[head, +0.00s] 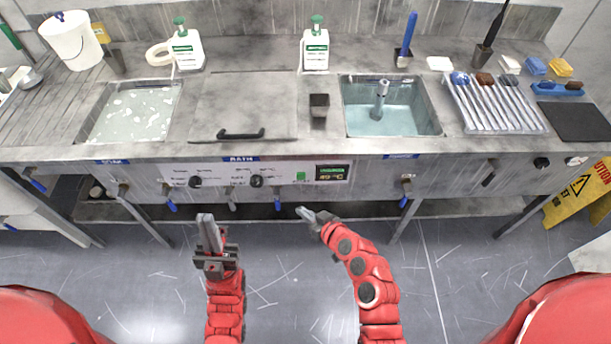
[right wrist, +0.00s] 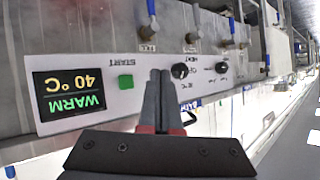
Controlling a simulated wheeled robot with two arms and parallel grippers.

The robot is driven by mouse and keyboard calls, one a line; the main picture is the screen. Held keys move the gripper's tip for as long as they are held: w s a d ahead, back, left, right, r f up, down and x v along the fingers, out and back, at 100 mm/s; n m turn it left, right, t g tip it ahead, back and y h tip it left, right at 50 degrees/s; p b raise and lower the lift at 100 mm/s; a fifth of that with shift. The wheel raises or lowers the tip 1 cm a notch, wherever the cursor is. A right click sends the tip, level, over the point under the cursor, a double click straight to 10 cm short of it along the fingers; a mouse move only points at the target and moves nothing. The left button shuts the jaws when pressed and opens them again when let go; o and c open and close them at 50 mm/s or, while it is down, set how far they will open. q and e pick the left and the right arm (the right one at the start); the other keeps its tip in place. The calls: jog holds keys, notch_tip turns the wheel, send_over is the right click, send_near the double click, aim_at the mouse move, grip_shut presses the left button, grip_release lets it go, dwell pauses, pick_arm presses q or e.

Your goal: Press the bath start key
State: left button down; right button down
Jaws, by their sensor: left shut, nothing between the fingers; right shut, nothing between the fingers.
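In the right wrist view the green key (right wrist: 126,82) shows upside down beside the word START, unobstructed. My right gripper (head: 303,212) is shut and empty, below the panel in the head view. In the right wrist view its closed fingertips (right wrist: 160,76) appear beside the key, toward the knobs; I cannot tell the gap to the panel. My left gripper (head: 207,222) is shut and empty, pointing at the bench front, further left.
The display (head: 332,173) beside the key reads WARM 40 °C in the right wrist view. Black knobs (head: 257,181) sit on the panel, and blue-handled valves (head: 277,203) hang below. The lidded bath (head: 245,100) lies above, with a water sink (head: 390,125) to its right.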

aim_at(301, 176)
dwell(0.4)
jog(key=w, duration=0.8)
jog(key=shift+w, duration=0.4)
dwell(1.7)
